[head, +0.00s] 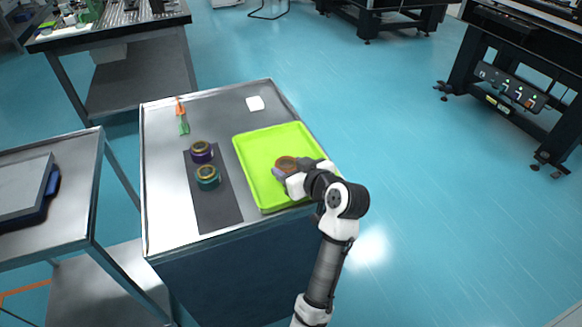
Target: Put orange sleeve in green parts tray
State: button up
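The orange sleeve (287,162) is a short ring with a dark opening, seen over the middle right of the green parts tray (262,197). My gripper (287,170) reaches in from the right over the tray, with its fingertips right at the sleeve. The fingers partly cover the sleeve's lower side. I cannot tell whether they are closed on it, or whether the sleeve rests on the tray floor or is held just above it. The rest of the tray looks empty.
A purple ring (201,152) and a teal ring (208,177) stand on a dark mat (217,212) left of the tray. Small orange (179,107) and green (184,126) pieces and a white block (255,103) lie at the back. Another table (85,160) stands at left.

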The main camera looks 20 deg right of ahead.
jog(key=o, duration=0.4)
jog(key=shift+r, duration=0.3)
jog(key=b+v, duration=0.1)
jog(key=v, duration=1.1)
jog(key=shift+f, duration=0.1)
